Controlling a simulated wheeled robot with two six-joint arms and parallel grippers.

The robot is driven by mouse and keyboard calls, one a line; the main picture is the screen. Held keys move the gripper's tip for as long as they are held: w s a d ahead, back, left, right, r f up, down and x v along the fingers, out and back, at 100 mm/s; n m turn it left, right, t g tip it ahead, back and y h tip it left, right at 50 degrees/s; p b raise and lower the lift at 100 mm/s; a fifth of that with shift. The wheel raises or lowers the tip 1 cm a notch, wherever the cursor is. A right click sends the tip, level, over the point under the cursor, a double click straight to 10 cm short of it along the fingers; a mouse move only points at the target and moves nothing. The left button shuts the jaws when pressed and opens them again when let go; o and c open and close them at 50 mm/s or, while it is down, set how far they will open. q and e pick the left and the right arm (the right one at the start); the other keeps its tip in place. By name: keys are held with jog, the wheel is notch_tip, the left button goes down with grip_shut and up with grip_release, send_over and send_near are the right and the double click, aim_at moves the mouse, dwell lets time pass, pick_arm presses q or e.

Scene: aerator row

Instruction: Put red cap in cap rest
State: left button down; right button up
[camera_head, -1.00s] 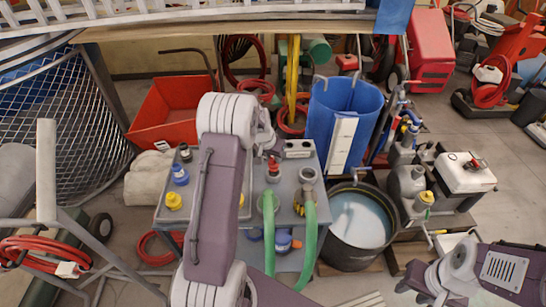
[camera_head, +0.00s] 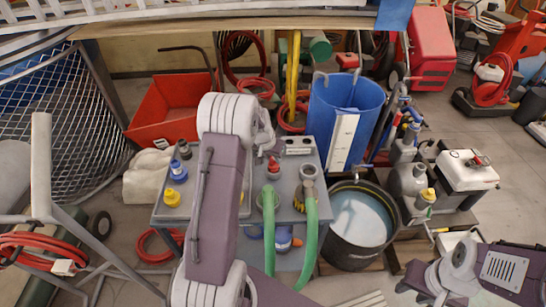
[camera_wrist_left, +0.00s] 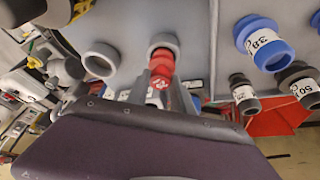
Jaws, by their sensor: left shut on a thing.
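The red cap (camera_wrist_left: 164,62) is between the fingers of my left gripper (camera_wrist_left: 161,78), which is shut on it, in the left wrist view. In the head view the red cap (camera_head: 273,164) shows just beyond my left arm, over the grey table (camera_head: 285,220). In the wrist view the cap overlaps a grey ring (camera_wrist_left: 160,40); I cannot tell whether it touches it. A second grey ring (camera_wrist_left: 99,58) is empty. I cannot tell for sure which fixture is the cap rest. My right arm is at the lower right; its jaws are not clear.
A grey block with round openings (camera_head: 298,146) is at the table's back. Green hoses (camera_head: 311,235) hang over the front. A black tub (camera_head: 345,257) and blue bin (camera_head: 335,110) are at right.

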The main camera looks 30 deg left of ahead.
pick_arm(q)
jog(key=shift+f+b, duration=0.9)
jog(key=shift+f, duration=0.25)
jog(key=c, duration=1)
grip_release()
jog(key=shift+r, duration=0.1)
jog(key=shift+c, duration=0.2)
jog(key=v, duration=0.9)
jog(key=shift+p, duration=0.4)
